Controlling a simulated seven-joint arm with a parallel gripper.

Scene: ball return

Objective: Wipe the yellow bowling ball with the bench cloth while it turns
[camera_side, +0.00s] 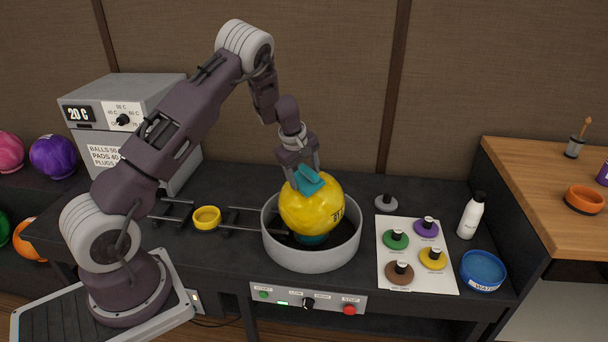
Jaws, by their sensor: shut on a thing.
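The yellow bowling ball (311,209) sits in a round grey basin (283,255) on the dark bench, on a teal support (312,240). Most of its body stands above the basin's rim. My gripper (307,176) is above the ball, pointing down, shut on the teal bench cloth (308,183). The cloth is bunched between the fingers and lies against the top of the ball, slightly left of its middle. Dark marking shows on the ball's right side. Whether the ball is turning cannot be told from this one picture.
A control panel (325,302) is on the bench front. Right of the basin are a white sheet (414,275) with several coloured pads, a white bottle (471,216) and a blue water bowl (483,271). A yellow ring (207,218) and dark rails lie left. A grey oven (140,95) stands behind.

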